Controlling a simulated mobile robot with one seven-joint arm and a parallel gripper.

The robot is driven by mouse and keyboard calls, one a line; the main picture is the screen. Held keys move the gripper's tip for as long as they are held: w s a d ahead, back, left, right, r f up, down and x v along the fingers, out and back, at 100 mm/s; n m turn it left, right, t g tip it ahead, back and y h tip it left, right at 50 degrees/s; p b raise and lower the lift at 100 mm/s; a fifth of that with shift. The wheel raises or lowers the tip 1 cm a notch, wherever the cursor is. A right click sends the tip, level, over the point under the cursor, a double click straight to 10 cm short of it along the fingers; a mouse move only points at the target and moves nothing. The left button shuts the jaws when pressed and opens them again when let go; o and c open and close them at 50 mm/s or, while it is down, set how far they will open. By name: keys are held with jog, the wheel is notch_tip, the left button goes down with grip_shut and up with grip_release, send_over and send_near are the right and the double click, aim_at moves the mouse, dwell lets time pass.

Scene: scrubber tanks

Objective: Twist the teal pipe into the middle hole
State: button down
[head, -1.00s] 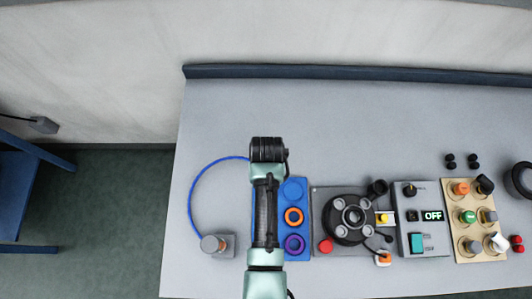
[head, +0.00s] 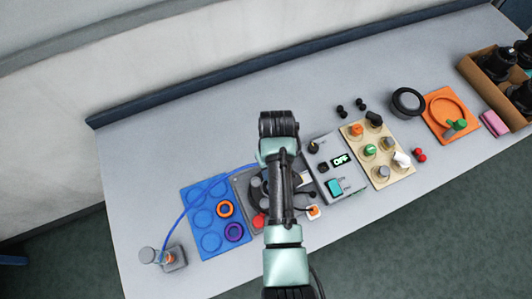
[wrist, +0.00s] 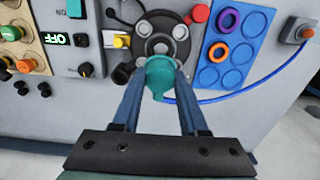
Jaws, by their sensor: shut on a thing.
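The teal pipe (wrist: 161,77) is between the two fingers of my gripper (wrist: 163,84) in the wrist view, with its round end toward the camera. The black round fixture (wrist: 178,32), with several grey round spots, lies just beyond the pipe. The pipe overlaps its near part in the picture, and I cannot tell whether they touch. The pipe hides part of the fixture, so the middle hole is not clear. In the head view my arm covers most of the fixture (head: 257,188), and the gripper tips and the pipe are hidden.
A blue tray (head: 197,247) with an orange ring (head: 225,209) and a purple ring (head: 234,232) lies left of the fixture. A red knob (head: 259,221) is close by. A grey panel reading OFF (head: 325,172) stands right.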

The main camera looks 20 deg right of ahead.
jog(key=shift+w+a+f+b, duration=0.15)
jog(key=shift+f+b, duration=1.05)
jog(key=shift+f, duration=0.1)
notch_tip(320, 180, down, 2)
jog(key=shift+f+b, duration=0.15)
jog(key=shift+b, duration=1.1)
jog(key=shift+f, duration=0.55)
jog(key=shift+f, duration=0.4)
jog(key=shift+f+b, duration=0.25)
jog(key=shift+b, duration=0.1)
jog(key=shift+f, duration=0.15)
jog(key=shift+f, duration=0.25)
jog(key=shift+f, duration=0.35)
